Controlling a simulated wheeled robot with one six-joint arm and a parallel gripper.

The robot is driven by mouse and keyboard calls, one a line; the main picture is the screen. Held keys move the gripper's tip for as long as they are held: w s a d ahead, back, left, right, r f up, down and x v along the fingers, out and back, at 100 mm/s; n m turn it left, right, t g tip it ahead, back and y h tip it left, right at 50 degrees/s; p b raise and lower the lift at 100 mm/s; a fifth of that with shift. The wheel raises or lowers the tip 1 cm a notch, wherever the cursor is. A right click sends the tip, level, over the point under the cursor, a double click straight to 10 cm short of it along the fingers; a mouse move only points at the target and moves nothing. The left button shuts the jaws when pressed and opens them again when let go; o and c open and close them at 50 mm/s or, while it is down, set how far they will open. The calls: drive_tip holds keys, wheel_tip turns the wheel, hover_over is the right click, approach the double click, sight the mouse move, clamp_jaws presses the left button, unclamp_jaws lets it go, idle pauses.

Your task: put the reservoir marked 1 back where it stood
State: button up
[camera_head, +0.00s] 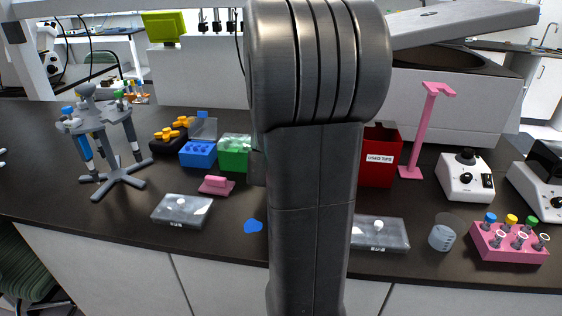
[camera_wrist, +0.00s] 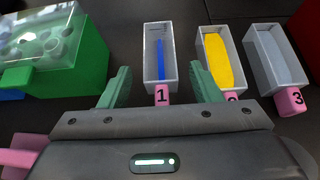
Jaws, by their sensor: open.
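The reservoir marked 1 (camera_wrist: 148,72) is a white open trough with a blue strip inside and a pink tag reading 1 at its near end. It appears to stand upright on the dark bench, left of two similar reservoirs. My gripper (camera_wrist: 159,76) is open, with its green fingers at the left and right of reservoir 1's near part. The right finger is between reservoir 1 and the yellow-filled reservoir (camera_wrist: 216,60). I cannot tell whether either finger touches anything. In the head view my arm hides the reservoirs and my gripper.
The reservoir marked 3 (camera_wrist: 279,55) stands to the right. A green box (camera_wrist: 88,66) with a clear lid is close on the left. A red used-tips bin (camera_head: 378,171) stands to the right. A pink stand (camera_head: 420,135) is beside it.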

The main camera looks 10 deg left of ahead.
drive_tip(key=p+v, duration=0.1)
drive_tip(key=v, duration=0.6)
idle(1.1)
